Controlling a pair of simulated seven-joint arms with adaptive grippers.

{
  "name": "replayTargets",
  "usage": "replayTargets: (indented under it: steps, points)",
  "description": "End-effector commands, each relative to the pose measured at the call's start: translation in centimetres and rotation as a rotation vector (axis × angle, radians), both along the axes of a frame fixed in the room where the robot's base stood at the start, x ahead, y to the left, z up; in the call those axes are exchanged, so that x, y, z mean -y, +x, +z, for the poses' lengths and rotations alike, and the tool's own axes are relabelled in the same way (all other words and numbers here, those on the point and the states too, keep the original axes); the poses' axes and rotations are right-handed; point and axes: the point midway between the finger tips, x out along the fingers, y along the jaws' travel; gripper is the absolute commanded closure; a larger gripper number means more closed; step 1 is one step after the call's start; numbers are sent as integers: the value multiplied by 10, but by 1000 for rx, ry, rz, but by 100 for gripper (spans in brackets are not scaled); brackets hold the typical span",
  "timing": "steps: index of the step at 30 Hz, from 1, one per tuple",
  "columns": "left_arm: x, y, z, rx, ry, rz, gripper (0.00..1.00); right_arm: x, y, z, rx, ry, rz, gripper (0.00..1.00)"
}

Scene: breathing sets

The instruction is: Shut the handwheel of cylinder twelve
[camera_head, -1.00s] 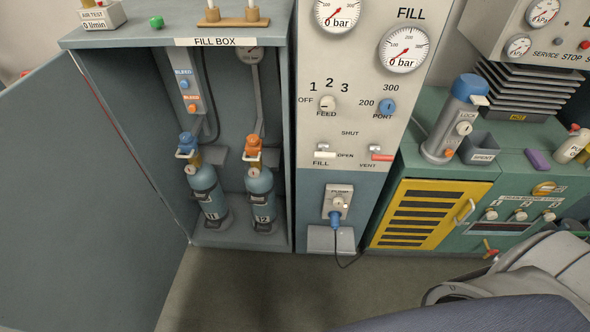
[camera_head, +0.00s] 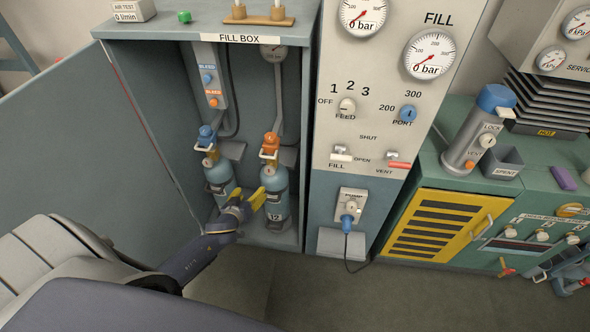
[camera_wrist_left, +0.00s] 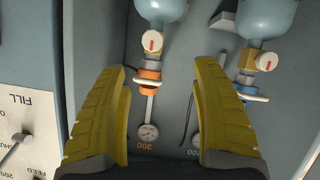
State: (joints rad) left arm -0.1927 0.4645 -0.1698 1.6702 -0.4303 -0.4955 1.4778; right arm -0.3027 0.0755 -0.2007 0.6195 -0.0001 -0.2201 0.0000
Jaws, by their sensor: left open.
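My right gripper is out of view.
The fill box door (camera_head: 75,110) stands open at the left. Hoses and a bleed panel (camera_head: 209,75) are inside the box. The fill panel (camera_head: 350,100) with gauges and levers is to the right, then a green bench with a yellow grille (camera_head: 437,225).

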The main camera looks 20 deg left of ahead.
Motion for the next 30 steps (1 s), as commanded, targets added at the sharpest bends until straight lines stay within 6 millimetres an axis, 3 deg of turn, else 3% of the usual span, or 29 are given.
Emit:
replayTargets:
  steps: [3,8,30]
  points:
    - [-1,5,10,20,-7,3,34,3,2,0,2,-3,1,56]
    - [-2,16,8,24,-12,4,34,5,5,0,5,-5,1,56]
    - [-21,116,-33,22,-11,5,34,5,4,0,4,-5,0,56]
